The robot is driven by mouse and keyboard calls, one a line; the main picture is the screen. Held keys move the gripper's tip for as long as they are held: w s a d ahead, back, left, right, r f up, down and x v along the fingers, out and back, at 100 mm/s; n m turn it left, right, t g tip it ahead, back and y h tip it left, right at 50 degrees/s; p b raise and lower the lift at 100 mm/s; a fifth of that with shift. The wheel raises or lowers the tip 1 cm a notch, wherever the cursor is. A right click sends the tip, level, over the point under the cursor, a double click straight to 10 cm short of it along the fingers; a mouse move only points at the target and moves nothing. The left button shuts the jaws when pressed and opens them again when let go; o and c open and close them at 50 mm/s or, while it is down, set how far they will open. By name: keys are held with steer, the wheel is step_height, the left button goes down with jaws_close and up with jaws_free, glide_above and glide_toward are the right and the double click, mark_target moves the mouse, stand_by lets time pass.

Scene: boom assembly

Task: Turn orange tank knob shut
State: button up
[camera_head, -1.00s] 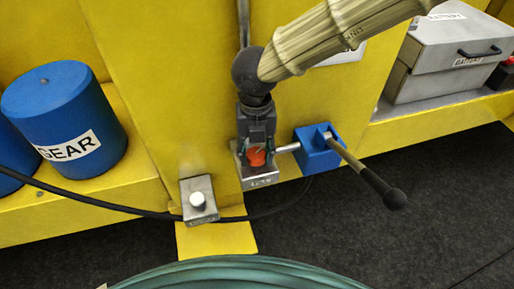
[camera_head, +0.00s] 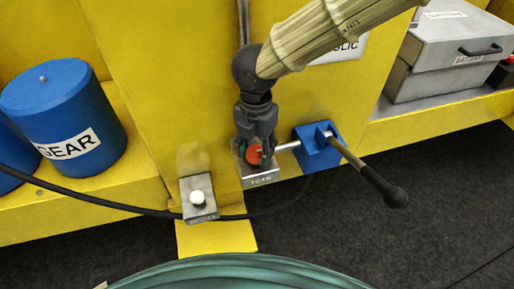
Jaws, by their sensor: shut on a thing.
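The orange knob (camera_head: 254,154) sits on a small grey metal block (camera_head: 261,178) on the yellow frame, below the middle of the head view. My gripper (camera_head: 253,148) comes down on it from above and is shut on it, with a finger at its left side. The gripper hides part of the knob and the top of the block. The lettering on the block's front is too small to read surely.
Right of the knob is a blue block (camera_head: 317,149) with a black-ended lever (camera_head: 368,175). A grey bracket with a white button (camera_head: 198,198) stands lower left. A black cable (camera_head: 110,208) runs below. Blue GEAR tank (camera_head: 62,105) is left; a grey battery box (camera_head: 446,50) is upper right.

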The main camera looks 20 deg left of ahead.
mark_target(257, 151)
steer(key=shift+w+r, duration=0.1)
steer(key=shift+w, duration=0.05)
steer(key=o, duration=1)
steer(key=shift+o, duration=0.2)
step_height(257, 151, up, 12)
steer(key=shift+d, duration=0.1)
stand_by(0.4)
